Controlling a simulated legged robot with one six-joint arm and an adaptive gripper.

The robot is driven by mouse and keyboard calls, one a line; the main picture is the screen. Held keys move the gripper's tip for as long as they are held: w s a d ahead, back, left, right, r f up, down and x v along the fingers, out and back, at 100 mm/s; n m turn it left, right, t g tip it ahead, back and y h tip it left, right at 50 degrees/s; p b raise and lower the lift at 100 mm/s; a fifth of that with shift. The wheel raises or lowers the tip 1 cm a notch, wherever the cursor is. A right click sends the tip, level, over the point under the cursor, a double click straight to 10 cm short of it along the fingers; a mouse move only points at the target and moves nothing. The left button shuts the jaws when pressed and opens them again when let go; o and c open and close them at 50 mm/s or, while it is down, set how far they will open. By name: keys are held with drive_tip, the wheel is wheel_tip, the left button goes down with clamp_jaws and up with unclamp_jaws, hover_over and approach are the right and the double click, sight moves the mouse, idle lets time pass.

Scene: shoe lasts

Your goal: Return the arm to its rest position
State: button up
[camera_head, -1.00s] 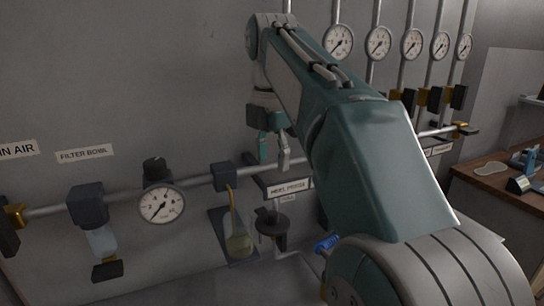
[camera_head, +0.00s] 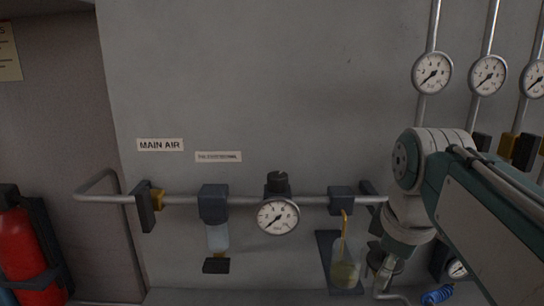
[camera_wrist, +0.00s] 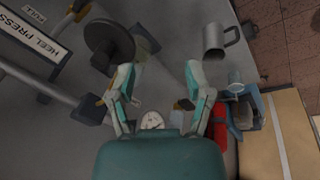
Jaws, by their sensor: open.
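My arm (camera_head: 485,225) reaches in from the right edge of the head view, its wrist bent down in front of the wall pipe. My gripper (camera_head: 385,280) hangs low there, partly hidden by the wrist and small in view. In the wrist view my gripper (camera_wrist: 160,82) shows two teal and grey fingers spread wide apart. It is open with nothing between the fingertips.
A horizontal pipe (camera_head: 110,198) carries a filter bowl (camera_head: 218,236), a gauge (camera_head: 278,217) and an oil bowl (camera_head: 345,272) near my wrist. A red extinguisher (camera_head: 18,250) stands left. A dark disc (camera_wrist: 110,40) and metal mug (camera_wrist: 218,40) lie beyond my fingers.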

drive_tip(key=s+a+f+m+t, duration=0.1)
drive_tip(key=s+f+m, duration=0.3)
drive_tip(key=f+m, duration=0.1)
drive_tip(key=s+a+f+m+t, duration=0.1)
drive_tip(key=s+f+m, duration=0.3)
drive_tip(key=f, duration=0.4)
drive_tip(key=shift+s+m+t, duration=0.25)
drive_tip(key=shift+m+t, duration=0.15)
drive_tip(key=shift+m, duration=0.3)
